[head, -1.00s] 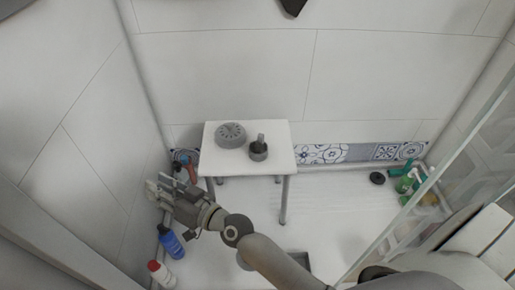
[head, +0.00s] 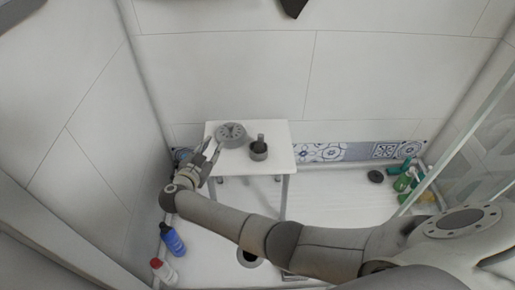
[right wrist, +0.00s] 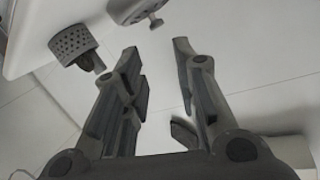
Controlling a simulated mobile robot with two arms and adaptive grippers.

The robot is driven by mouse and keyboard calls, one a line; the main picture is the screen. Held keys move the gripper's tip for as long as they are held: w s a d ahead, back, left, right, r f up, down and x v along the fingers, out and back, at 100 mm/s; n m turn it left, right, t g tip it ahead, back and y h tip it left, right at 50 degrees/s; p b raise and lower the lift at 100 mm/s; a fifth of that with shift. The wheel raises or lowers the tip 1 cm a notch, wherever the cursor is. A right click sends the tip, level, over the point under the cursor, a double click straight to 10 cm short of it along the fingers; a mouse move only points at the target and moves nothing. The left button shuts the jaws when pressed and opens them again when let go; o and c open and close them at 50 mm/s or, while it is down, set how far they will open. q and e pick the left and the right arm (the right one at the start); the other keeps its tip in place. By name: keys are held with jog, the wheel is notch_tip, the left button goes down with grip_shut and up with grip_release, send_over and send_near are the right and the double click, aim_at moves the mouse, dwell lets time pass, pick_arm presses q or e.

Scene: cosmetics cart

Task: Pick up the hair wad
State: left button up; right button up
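I cannot make out a hair wad for certain in either view. My right gripper (head: 208,150) is at the table's left edge, near a round slotted grey part. In the right wrist view its fingers (right wrist: 157,52) are spread with nothing between them. My left gripper is out of view.
A small white table (head: 277,160) carries the slotted grey part (head: 231,136) and a grey cup-like part (head: 258,152). A blue bottle (head: 172,240) and a red-capped bottle (head: 163,272) stand at the left wall. Green bottles (head: 402,182) and a glass panel are right.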

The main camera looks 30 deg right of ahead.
aim_at(256, 144)
jog(key=s+d+g+h, duration=0.1)
jog(key=d+g, duration=0.1)
jog(key=d, duration=0.1)
jog(key=s+d+f+m+g+h, duration=0.1)
jog(key=d+g, duration=0.1)
jog(key=d, duration=0.1)
jog(key=s+d+f+g+h, duration=0.1)
jog(key=d+g, duration=0.1)
jog(key=d, duration=0.2)
jog(key=shift+s, duration=0.1)
jog(key=b+x, duration=0.1)
jog(key=x, duration=0.3)
jog(key=shift+f, duration=0.2)
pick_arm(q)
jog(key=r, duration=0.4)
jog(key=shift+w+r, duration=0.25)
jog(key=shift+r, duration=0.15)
pick_arm(e)
jog(key=shift+d, duration=0.3)
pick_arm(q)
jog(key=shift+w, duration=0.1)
pick_arm(e)
jog(key=c, duration=0.4)
